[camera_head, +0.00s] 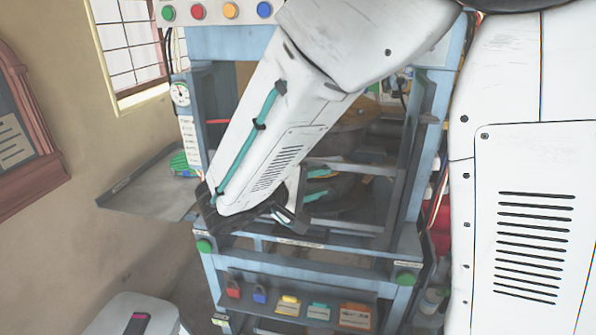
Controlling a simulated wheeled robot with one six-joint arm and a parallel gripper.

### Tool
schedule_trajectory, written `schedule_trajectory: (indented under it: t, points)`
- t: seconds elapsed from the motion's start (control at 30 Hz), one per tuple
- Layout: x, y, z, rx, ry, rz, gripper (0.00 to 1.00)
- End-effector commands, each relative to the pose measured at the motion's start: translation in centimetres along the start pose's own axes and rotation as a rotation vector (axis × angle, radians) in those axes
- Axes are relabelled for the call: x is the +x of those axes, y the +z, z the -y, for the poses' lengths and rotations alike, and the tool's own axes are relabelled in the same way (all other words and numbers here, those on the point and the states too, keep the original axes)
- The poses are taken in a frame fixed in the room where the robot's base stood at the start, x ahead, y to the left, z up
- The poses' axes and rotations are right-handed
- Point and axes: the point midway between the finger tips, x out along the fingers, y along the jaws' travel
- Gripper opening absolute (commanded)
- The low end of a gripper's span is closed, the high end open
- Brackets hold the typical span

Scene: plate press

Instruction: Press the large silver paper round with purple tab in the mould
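The blue-framed press (206,285) stands in the middle of the view. Inside it, a dark round mould part (342,193) shows low down, and another dark, rounded part with a brownish top (345,135) sits above it. My white arm crosses in front from the upper right and hides much of the press opening. My gripper (285,215) is at the arm's lower end, at the front of the opening; only dark parts of it show, and its fingers cannot be made out. I see no silver paper round or purple tab.
Green buttons sit at the press's front left (204,245) and right (405,278).

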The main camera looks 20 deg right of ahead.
Motion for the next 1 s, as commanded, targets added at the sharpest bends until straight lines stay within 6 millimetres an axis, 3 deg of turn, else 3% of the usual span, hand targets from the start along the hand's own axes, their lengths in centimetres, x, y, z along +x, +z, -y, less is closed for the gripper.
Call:
schedule_trajectory:
  t: [0.03, 0.13, 0.37, 0.8, 1.0]
  points:
    - [-1.0, -1.7, 0.8, -0.006, 0.055, -0.057, 0.33]
    - [-2.7, -4.3, 1.6, 0.007, 0.135, -0.154, 0.33]
    - [-4.4, -6.8, 2.6, 0.028, 0.209, -0.262, 0.33]
    - [1.4, -8.5, 1.3, 0.030, 0.211, -0.264, 0.33]
    - [2.5, -8.8, 1.1, 0.029, 0.211, -0.265, 0.33]
